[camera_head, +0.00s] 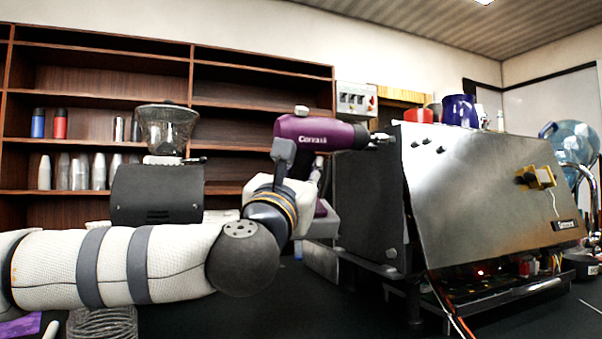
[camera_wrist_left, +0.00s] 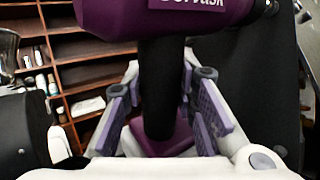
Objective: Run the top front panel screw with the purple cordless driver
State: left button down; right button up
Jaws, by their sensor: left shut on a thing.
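The purple cordless driver (camera_head: 318,133) is in my left gripper (camera_head: 292,168), held with its body about level and its bit pointing right. In the left wrist view the gripper's fingers (camera_wrist_left: 165,105) are closed around the driver's dark handle (camera_wrist_left: 161,85). The driver's bit end (camera_head: 378,139) is at the upper left edge of the brewer (camera_head: 370,205). I cannot tell whether it touches a screw there. The steel front panel (camera_head: 490,195) leans tilted on the brewer. Several small dark spots show near its top left corner. My right gripper is not in view.
A black grinder (camera_head: 157,193) with a clear hopper stands behind my left arm. Cups, including a blue one (camera_head: 459,109), sit on top of the brewer. Loose wires (camera_head: 450,307) hang below the panel. A water bottle (camera_head: 575,143) stands at right.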

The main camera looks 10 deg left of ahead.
pick_arm(q)
jog(key=shift+d+r, duration=0.1)
jog(key=shift+r, duration=0.05)
jog(key=shift+w+d, duration=0.15)
jog(key=shift+d, duration=0.05)
jog(key=shift+w+d, duration=0.1)
jog(key=shift+d, duration=0.1)
dwell(1.0)
